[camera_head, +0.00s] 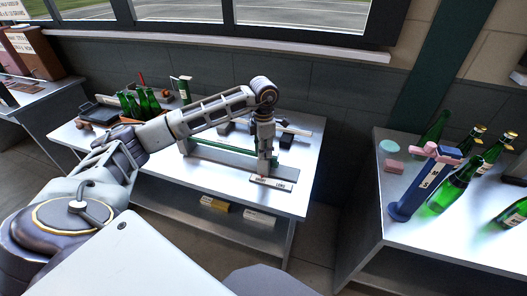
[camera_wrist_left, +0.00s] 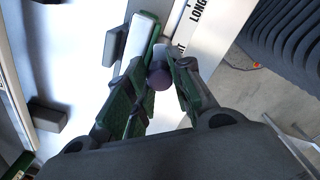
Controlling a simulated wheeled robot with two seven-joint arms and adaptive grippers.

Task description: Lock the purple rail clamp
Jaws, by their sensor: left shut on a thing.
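The purple rail clamp shows as a dark purple round knob (camera_wrist_left: 158,77) between the fingers in the left wrist view. My left gripper (camera_wrist_left: 162,66) is shut on it. In the head view my left gripper (camera_head: 265,163) points down at the right part of the grey rail fixture (camera_head: 222,168). The clamp is hidden behind the gripper there. A white label plate (camera_head: 272,184) marked LONG lies at the fixture's front; its lettering also shows in the left wrist view (camera_wrist_left: 199,12). I cannot tell whether the clamp is locked. My right gripper is not in view.
The white table (camera_head: 240,197) also holds green bottles (camera_head: 140,103) at the back left. A second table on the right (camera_head: 400,228) carries several green bottles (camera_head: 458,182) and a blue upright device (camera_head: 420,187). A gap of floor separates the tables.

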